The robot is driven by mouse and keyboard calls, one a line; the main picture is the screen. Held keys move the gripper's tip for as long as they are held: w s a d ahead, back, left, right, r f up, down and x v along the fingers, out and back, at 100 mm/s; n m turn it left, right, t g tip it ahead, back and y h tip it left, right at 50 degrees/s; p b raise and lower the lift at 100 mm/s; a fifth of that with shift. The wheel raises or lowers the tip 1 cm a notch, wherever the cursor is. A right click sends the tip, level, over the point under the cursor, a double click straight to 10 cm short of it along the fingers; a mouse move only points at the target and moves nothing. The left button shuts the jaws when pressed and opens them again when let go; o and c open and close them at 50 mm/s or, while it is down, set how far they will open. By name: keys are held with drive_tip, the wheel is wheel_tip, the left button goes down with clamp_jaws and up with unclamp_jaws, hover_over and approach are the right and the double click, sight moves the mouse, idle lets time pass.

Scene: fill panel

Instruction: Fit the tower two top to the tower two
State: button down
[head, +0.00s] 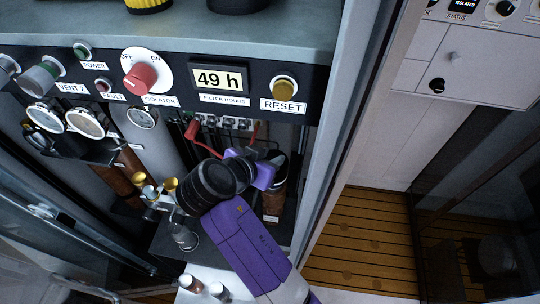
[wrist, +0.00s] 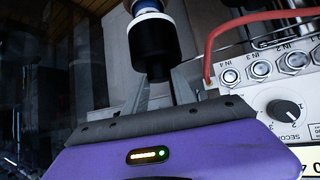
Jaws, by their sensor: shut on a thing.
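My purple gripper (head: 266,157) reaches into the open cabinet below the control panel. In the wrist view its two grey fingers (wrist: 164,92) are closed on a black cylindrical piece with a pale band (wrist: 152,45), which looks like the tower two top. In the head view the dark piece (head: 279,158) shows just beyond the fingers, partly hidden by them. A brown cylinder with a label (head: 272,192), probably tower two, stands upright below it. I cannot tell whether the two touch or are apart.
A grey box with sockets and a knob (wrist: 285,100) and a red hose (wrist: 225,38) lie close beside the gripper. Gauges (head: 84,123) and brass-capped fittings (head: 160,190) are to the left. The cabinet's right edge (head: 335,120) is near my arm.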

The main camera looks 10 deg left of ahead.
drive_tip(key=shift+f+b, duration=2.15)
drive_tip(key=shift+f, duration=0.7)
drive_tip(key=c, duration=0.9)
unclamp_jaws()
drive_tip(key=shift+c, duration=0.2)
drive_tip(key=shift+s, duration=0.1)
drive_tip(key=b+v, duration=0.1)
drive_tip(key=v, duration=0.6)
drive_tip(key=shift+s+r, duration=0.2)
drive_tip(key=shift+r, duration=0.1)
drive_tip(key=shift+a, duration=0.15)
